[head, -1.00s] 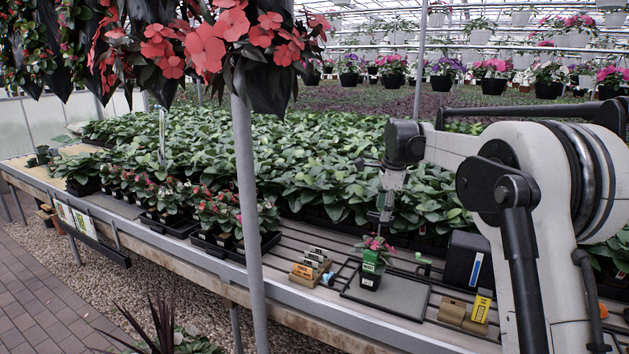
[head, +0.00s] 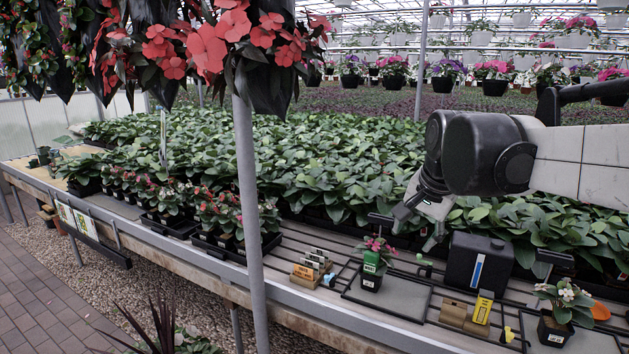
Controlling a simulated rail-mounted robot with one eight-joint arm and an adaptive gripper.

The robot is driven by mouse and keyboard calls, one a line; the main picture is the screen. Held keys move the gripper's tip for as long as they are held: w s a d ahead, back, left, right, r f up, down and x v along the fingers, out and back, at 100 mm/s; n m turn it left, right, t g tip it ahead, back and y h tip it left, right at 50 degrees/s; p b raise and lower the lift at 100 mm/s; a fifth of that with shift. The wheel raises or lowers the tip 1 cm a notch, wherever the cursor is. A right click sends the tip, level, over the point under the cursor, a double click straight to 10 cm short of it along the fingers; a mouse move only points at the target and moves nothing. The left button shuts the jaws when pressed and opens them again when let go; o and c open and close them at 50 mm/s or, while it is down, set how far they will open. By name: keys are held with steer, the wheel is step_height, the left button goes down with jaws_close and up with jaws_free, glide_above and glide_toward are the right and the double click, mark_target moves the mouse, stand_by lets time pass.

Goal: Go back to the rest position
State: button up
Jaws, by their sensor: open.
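My gripper (head: 417,232) is in the head view at the right of centre, above the back part of the bench. Its fingers point down and to the left, spread apart, with nothing between them. It is apart from the potted pink-flowered plant (head: 374,256), which stands upright to its lower left. That plant has a black pot with a green tag and stands on a dark grey tray (head: 408,300). A black box with a blue and white strip (head: 480,262) stands below and right of the gripper.
A metal post (head: 246,180) stands in front of the bench, left of centre. Wooden card holders (head: 308,268), a yellow card (head: 483,307) on a wooden block and a white-flowered potted plant (head: 558,310) stand along the front. Dense leafy plants (head: 340,160) fill the bench behind. Red-flowered baskets (head: 215,40) hang upper left.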

steer(key=s+f+n+t, duration=0.1)
steer(key=s+f+n, duration=0.3)
steer(key=s, duration=0.7)
steer(key=s+f+n+t, duration=0.1)
steer(key=s+f+n, duration=0.3)
steer(key=s+f, duration=0.3)
steer(key=s, duration=0.3)
steer(key=shift+s, duration=0.4)
steer(key=o, duration=0.6)
